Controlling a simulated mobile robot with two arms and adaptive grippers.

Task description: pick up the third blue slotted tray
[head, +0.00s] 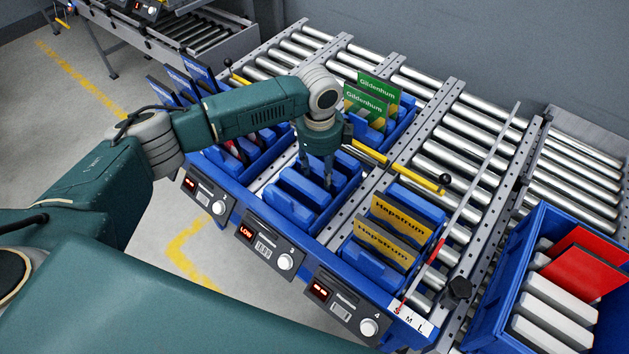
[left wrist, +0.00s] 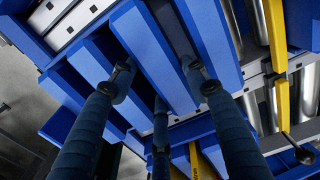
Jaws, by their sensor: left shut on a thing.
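The blue slotted tray (head: 288,207) with empty slots sits in the middle lane, behind the control box with the red LOW display. My left gripper (head: 318,178) reaches down into it from above, its fingers pointing downward. In the left wrist view, the fingers (left wrist: 158,82) close on a raised blue divider (left wrist: 150,55) of this tray from both sides. The tray appears to rest level in its lane. The arm and fingers hide part of its far side. My right gripper does not show.
Green Gildenhum cards (head: 368,103) stand behind, and blue cards (head: 195,72) at left. A yellow bar with a black knob (head: 400,168) crosses nearby. A blue crate (head: 492,290) holds white and red pieces.

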